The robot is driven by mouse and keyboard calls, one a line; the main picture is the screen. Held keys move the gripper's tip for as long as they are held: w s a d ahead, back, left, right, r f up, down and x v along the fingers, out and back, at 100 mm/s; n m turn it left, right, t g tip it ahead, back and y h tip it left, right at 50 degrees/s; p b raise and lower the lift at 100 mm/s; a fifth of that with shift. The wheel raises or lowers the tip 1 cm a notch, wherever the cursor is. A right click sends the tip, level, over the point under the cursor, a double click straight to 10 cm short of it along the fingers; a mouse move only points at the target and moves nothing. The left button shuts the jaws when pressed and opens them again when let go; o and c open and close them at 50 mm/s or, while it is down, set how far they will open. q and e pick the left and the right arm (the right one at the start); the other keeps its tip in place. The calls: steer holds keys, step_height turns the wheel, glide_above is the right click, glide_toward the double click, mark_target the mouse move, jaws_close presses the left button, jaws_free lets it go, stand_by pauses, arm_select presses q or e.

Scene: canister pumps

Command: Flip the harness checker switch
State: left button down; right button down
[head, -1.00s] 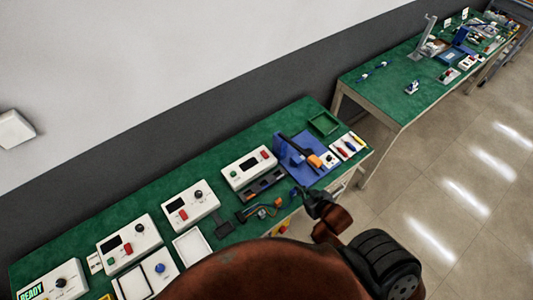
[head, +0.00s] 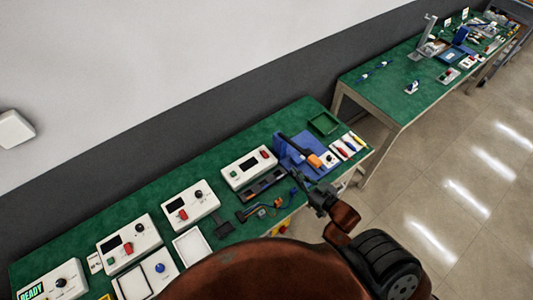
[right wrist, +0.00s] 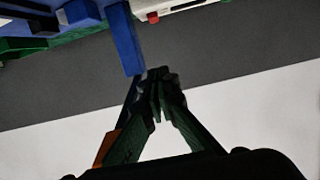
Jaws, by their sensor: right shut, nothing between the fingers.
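A white box (head: 250,168) with a dark display and a red switch (head: 264,155) stands near the wall on the green bench, with a dark rail and a wire harness (head: 262,208) in front of it. No label is readable, so I cannot be sure it is the harness checker. The right wrist view shows part of a white box (right wrist: 182,6) with a red switch (right wrist: 153,17) at the top. My right gripper (head: 315,190) is shut and empty near the bench's front edge, apart from the box. In the wrist view its fingertips (right wrist: 158,76) meet near a blue part. My left gripper is not seen.
A blue fixture (head: 287,158) with a dark, orange-ended arm stands right of the box; a blue part shows in the wrist view (right wrist: 126,38). A green tray (head: 324,123) lies behind. More white boxes (head: 190,206) line the bench leftward.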

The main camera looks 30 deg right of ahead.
glide_above(266, 155)
steer(key=s, duration=0.1)
step_height(266, 155, down, 4)
steer(key=shift+s+r, duration=0.1)
steer(key=shift+s, duration=0.05)
steer(key=shift+w+f, duration=0.25)
steer(key=shift+f, duration=0.4)
steer(key=shift+w+f, duration=0.25)
steer(key=shift+f, duration=1.3)
steer(key=shift+r+g+p, duration=0.15)
steer(key=shift+g+p, duration=0.15)
steer(key=shift+p, duration=0.5)
steer(key=shift+f, duration=0.3)
steer(key=shift+w+r+p, duration=0.1)
steer(key=shift+r+p, duration=0.2)
steer(key=shift+r, duration=0.3)
steer(key=r+p, duration=0.3)
steer(key=shift+w+r, duration=0.2)
steer(key=shift+r, duration=0.05)
steer(key=r+v, duration=0.1)
steer(key=v, duration=1.8)
steer(key=shift+r, duration=0.45)
